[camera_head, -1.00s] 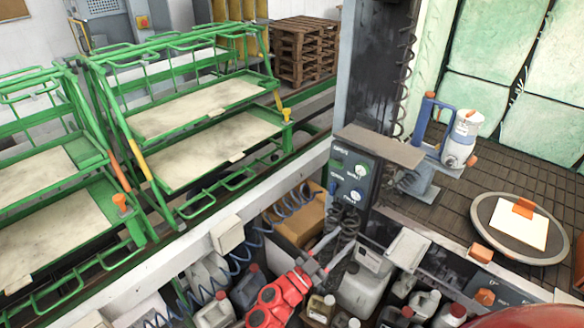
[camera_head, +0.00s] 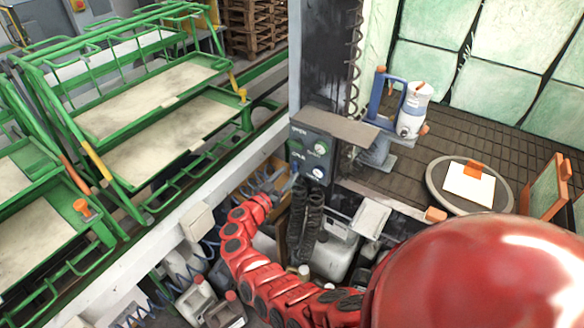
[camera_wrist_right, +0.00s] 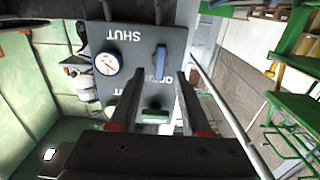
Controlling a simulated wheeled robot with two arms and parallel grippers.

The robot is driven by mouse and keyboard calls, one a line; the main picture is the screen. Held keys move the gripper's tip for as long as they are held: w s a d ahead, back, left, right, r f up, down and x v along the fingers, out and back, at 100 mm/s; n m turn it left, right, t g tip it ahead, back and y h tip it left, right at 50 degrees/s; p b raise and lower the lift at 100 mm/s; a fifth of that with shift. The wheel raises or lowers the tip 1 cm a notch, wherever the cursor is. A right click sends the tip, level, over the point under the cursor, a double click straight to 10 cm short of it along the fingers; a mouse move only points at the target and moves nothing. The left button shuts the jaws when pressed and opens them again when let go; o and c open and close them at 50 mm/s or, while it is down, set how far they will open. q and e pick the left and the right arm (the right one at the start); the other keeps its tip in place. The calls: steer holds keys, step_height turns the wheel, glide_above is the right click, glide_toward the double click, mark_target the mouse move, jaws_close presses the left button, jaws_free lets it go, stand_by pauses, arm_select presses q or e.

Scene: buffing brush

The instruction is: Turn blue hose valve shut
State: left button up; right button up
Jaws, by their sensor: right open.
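The dark control panel (camera_head: 313,148) is on the grey column in the head view. In the wrist view, the panel (camera_wrist_right: 128,40) appears upside down, with the word SHUT readable. The blue valve handle (camera_wrist_right: 160,58) points up and down in that picture, beside a round gauge (camera_wrist_right: 107,64). A green handle (camera_wrist_right: 154,115) lies lower, between my right gripper's fingers. My right gripper (camera_wrist_right: 158,84) is open and empty, its fingertips facing the panel just below the blue handle. In the head view, my right gripper (camera_head: 274,182) is small beside the panel's lower left. My left gripper is not in view.
Black coiled hoses (camera_head: 307,222) hang beneath the panel, close to my right arm. Jugs (camera_head: 196,298) and bottles crowd the space below. A blue-and-white machine (camera_head: 410,110) and a round turntable (camera_head: 437,180) are at the right. Green racks (camera_head: 150,130) stand at the left.

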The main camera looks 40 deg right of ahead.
mark_target(294, 169)
steer(key=shift+x, duration=1.75)
jaws_close()
